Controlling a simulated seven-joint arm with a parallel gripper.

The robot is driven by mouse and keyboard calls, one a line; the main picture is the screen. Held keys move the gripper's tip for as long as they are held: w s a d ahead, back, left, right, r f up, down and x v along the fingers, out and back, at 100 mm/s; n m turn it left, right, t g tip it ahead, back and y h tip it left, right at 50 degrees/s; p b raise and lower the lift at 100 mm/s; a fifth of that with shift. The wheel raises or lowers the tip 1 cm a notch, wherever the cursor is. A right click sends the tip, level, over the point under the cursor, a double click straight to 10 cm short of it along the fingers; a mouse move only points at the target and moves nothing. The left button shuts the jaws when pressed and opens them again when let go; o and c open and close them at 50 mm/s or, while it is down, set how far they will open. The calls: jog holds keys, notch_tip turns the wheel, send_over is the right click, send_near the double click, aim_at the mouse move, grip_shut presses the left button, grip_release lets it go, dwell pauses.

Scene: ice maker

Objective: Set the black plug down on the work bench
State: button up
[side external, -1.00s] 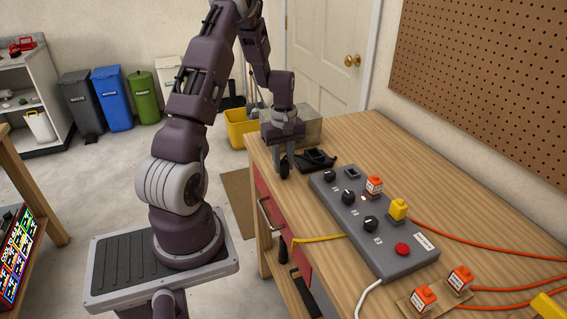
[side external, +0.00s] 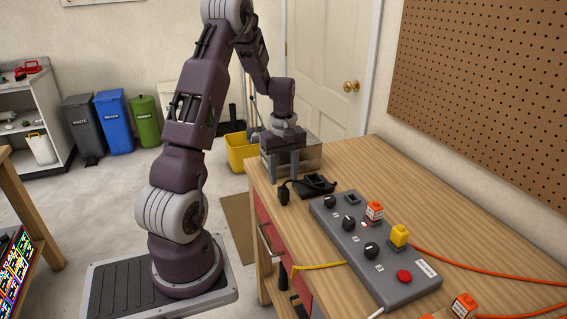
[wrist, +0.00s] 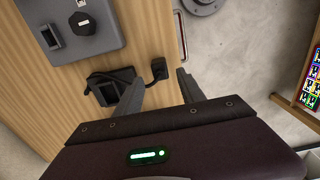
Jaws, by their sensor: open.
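The black plug (side external: 283,195) lies on the work bench (side external: 375,160) near its left edge, with its cable running to a black holder (side external: 318,185). In the wrist view the plug (wrist: 158,68) shows between and just beyond my fingertips, close to the bench edge, with the black holder (wrist: 105,92) partly behind the left finger. My gripper (side external: 281,172) is open and empty, a little above the plug and apart from it in the side view. It also shows in the wrist view (wrist: 159,78), with its fingers spread wide.
A grey control box (side external: 365,240) with black knobs, a red button and orange and yellow plugs stands on the bench. Orange cables (side external: 470,258) run off to the right. A metal box (side external: 310,152) is behind my gripper. The bench's back right is clear.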

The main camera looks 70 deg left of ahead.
aim_at(284, 188)
notch_tip(284, 188, up, 7)
jog(key=s+d+r+m+t, duration=0.1)
jog(key=d+r+m, duration=0.45)
jog(key=d, duration=0.45)
jog(key=s+d+r+m+t, duration=0.2)
jog(key=d+r+m, duration=0.3)
jog(key=d, duration=0.5)
jog(key=s+d+r+m+t, duration=0.1)
jog(key=s+d+m+t, duration=0.1)
jog(key=s+d+m, duration=0.5)
jog(key=s+d, duration=0.2)
jog(key=s, duration=0.2)
jog(key=shift+d+r+t, duration=0.2)
jog(key=shift+d+t, duration=0.1)
jog(key=shift+d, duration=0.1)
